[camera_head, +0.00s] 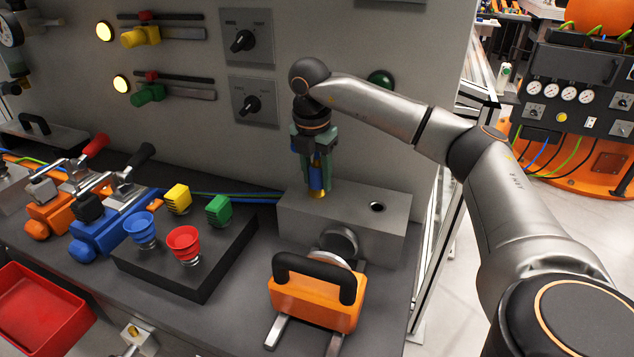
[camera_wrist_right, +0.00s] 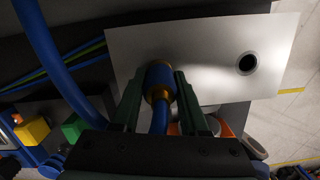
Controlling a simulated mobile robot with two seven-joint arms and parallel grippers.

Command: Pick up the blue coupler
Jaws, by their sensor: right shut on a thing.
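The blue coupler (camera_head: 317,180) is a small upright blue cylinder with brass ends. My right gripper (camera_head: 316,168) points down and is shut on it, with green fingers on both sides. The right wrist view shows the blue coupler (camera_wrist_right: 160,78) between the two fingertips of the right gripper (camera_wrist_right: 158,90), with a blue hose running from it. Its lower brass end is at the top of the grey metal block (camera_head: 341,222), near the left side. I cannot tell whether it is in a hole or just above. My left gripper is not in view.
The block has an open round hole (camera_head: 377,207) to the right. An orange handled unit (camera_head: 315,300) stands in front. A dark box with blue and red knobs (camera_head: 184,243) and yellow and green buttons is at the left. The grey panel (camera_head: 330,40) rises behind.

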